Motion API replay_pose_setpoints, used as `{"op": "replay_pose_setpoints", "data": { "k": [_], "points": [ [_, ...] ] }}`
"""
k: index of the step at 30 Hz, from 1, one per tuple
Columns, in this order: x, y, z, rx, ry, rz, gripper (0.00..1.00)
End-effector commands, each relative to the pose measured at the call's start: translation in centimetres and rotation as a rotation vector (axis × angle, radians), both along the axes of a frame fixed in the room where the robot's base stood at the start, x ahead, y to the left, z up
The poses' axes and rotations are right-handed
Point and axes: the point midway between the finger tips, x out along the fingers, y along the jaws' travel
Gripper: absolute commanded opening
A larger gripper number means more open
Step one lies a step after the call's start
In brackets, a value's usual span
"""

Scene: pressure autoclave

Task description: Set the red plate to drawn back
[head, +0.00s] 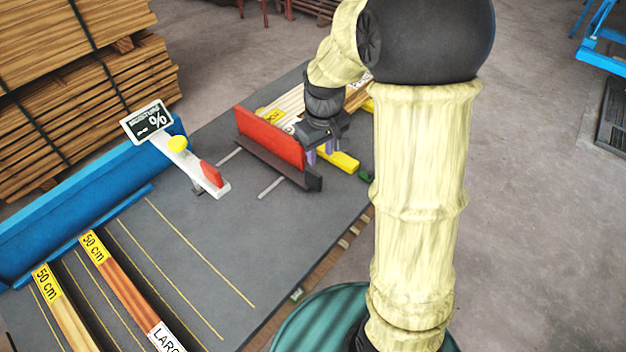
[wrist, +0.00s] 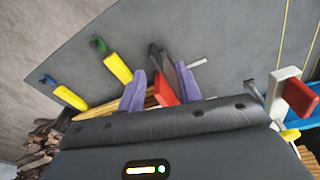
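The red plate (head: 270,138) stands upright on a dark base bar on the grey table, with slots in the table top beside it. In the wrist view the red plate (wrist: 165,92) shows end-on between my two purple fingers. My gripper (head: 320,152) is at the plate's right end in the head view, pointing down. In the wrist view my gripper (wrist: 160,84) has its fingers apart, with the plate's end in the gap. The fingers do not look closed on it. Whether either finger touches the plate is unclear.
A white device (head: 190,165) with a yellow knob and red paddle stands left of the plate, beside a moisture sign (head: 147,122). A yellow bar (head: 338,160) lies near my gripper. Planks (head: 285,100) lie behind the plate. The table's middle (head: 215,235) is clear.

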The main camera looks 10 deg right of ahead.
Motion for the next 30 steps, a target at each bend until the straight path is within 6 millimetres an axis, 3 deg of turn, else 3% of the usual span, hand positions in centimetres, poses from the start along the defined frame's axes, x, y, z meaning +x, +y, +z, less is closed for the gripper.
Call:
{"op": "replay_pose_setpoints", "data": {
  "k": [1,3,9,23,30],
  "points": [
    [2.0,0.0,-0.7,-0.004,0.018,0.049,0.35],
    [4.0,-0.1,-1.1,-0.008,0.044,0.116,0.35],
    [7.5,-0.2,-1.7,-0.011,0.089,0.238,0.35],
    [7.8,-0.2,-1.9,-0.010,0.095,0.255,0.35],
    [7.7,-0.2,-4.6,-0.010,0.098,0.255,0.35]
  ]
}}
